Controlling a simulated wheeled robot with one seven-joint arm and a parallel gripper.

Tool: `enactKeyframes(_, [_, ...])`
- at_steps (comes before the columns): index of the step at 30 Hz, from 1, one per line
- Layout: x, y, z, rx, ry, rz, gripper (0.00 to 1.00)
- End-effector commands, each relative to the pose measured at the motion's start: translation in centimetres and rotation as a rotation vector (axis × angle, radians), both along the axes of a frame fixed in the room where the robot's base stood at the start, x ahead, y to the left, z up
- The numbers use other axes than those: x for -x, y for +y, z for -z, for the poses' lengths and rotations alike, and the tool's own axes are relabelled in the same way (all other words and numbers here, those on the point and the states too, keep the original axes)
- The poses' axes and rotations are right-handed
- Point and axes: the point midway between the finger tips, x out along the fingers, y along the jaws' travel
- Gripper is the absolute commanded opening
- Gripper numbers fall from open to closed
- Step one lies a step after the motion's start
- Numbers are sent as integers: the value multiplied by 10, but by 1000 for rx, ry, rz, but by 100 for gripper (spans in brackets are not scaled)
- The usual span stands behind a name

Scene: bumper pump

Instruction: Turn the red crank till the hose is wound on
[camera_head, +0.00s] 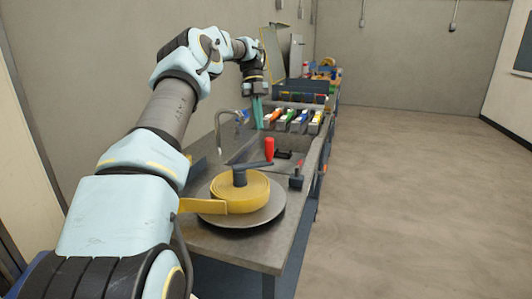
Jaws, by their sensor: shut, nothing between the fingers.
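The red crank handle (268,148) stands upright at the end of a dark crank arm (252,165) on top of the reel. The yellow hose (240,188) is coiled flat around the hub on a grey round plate (268,213). A flat length of the hose (198,206) leads off to the left, where my arm hides its far part. My gripper (258,122) has teal fingers pointing down, held together with nothing between them. It is beyond and above the crank handle, clear of it, near the row of coloured levers.
Several coloured levers (298,116) stand in a row beyond the reel. A thin bent metal pipe (218,132) rises left of the crank. The bench edge (296,240) runs along the right, with open floor (420,180) beyond.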

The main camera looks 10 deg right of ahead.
Motion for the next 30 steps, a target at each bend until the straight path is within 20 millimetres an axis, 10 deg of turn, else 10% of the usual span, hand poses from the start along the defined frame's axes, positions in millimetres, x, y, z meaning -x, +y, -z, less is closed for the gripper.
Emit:
enactKeyframes(14, [33,-4,76,-2,4,0,0])
enactKeyframes(30, [71,-11,77,-1,-1,-2,0])
